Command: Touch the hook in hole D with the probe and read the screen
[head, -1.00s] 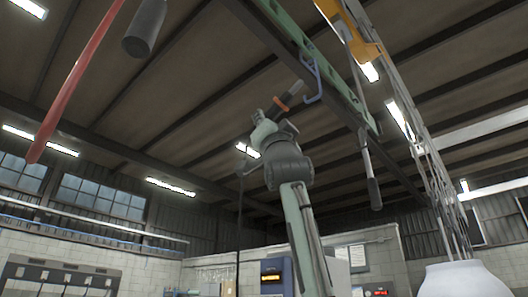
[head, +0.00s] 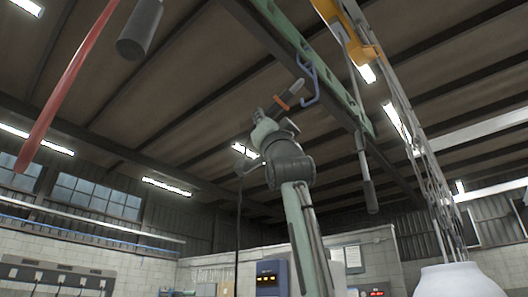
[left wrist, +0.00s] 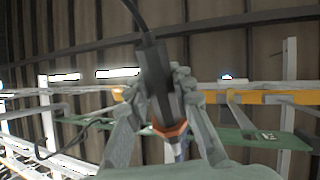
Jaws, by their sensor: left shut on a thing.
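My left gripper (head: 268,117) is raised high and shut on the dark probe (head: 293,90), which has an orange ring near its front. In the left wrist view the probe (left wrist: 157,85) sits between the two fingers, its cable trailing upward. A bluish-purple hook (head: 315,82) hangs from a green overhead rail (head: 292,38). The probe's tip is right beside the hook in the head view; I cannot tell whether they touch. The hole letters cannot be read. A blue unit with a small lit screen (head: 269,278) stands at the back wall; its text is too small to read.
A red bar (head: 65,88) and a dark cylinder (head: 140,30) hang at upper left. A dark-ended rod (head: 368,185) hangs right of the hook. A yellow bracket (head: 350,32) and metal truss are at right. A white rounded vessel (head: 460,281) is at lower right.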

